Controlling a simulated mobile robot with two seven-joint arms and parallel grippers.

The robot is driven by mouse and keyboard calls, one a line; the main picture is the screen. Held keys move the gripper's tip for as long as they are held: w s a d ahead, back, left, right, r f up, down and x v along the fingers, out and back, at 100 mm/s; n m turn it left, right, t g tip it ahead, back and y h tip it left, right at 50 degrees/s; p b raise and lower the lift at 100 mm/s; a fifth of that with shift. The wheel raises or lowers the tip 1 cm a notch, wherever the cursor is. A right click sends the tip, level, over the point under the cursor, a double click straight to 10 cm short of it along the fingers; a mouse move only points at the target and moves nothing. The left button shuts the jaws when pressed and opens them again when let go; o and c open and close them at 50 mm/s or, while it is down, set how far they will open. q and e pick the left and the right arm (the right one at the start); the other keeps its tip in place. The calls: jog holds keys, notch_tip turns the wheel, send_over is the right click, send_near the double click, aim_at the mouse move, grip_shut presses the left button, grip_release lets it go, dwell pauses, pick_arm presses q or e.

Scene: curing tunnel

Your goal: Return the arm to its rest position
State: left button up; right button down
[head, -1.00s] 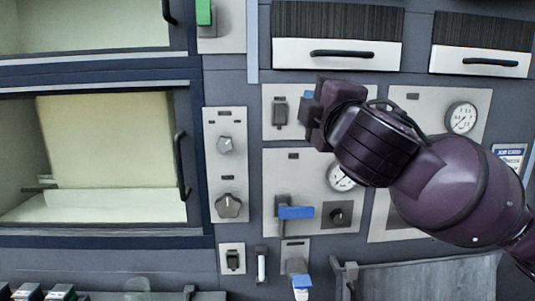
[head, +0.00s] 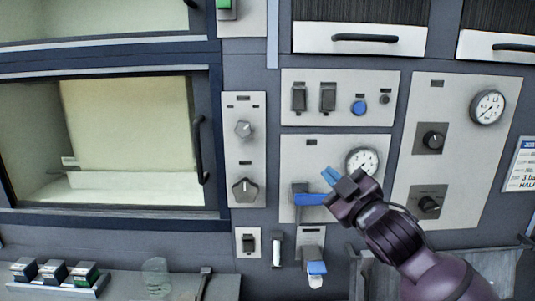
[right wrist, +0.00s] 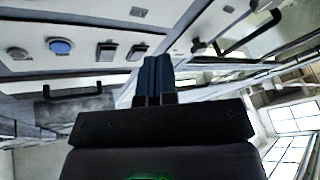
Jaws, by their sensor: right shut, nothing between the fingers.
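My right gripper (head: 331,176) is in front of the panel with the blue lever valve (head: 311,199), its blue fingertips shut and empty. In the right wrist view the gripper's dark blue fingers (right wrist: 154,76) lie together with nothing between them. The arm comes in from the lower right of the head view and hides the lower right part of that panel. Whether the gripper touches the lever I cannot tell. My left gripper is not in view.
A round gauge (head: 362,162) sits just above the gripper. Above it is a plate with black switches (head: 328,97) and a blue button (head: 359,108). The oven window (head: 125,140) is at left. A glass (head: 156,278) stands on the lower ledge.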

jog(key=s+d+f+m+g+h, duration=0.1)
jog(key=s+d+f+m+h, duration=0.15)
jog(key=f, duration=0.65)
jog(key=s+d+f+m+h, duration=0.1)
jog(key=s+d+f+m, duration=0.25)
jog(key=f, duration=0.55)
jog(key=s+d+f+m+g+h, duration=0.1)
jog(key=s+d+f+m+h, duration=0.2)
jog(key=f, duration=0.6)
jog(key=s+d+f+m+g+h, duration=0.1)
jog(key=s+d+f+g, duration=0.1)
jog(key=s+f, duration=0.6)
jog(key=s+d+f+m+g+h, duration=0.1)
jog(key=s+d+f+m+g, duration=0.1)
jog(key=s+f, duration=0.7)
jog(key=shift+s+d+f+g, duration=0.2)
jog(key=shift+s+d+g, duration=0.1)
jog(key=shift+s+d, duration=0.65)
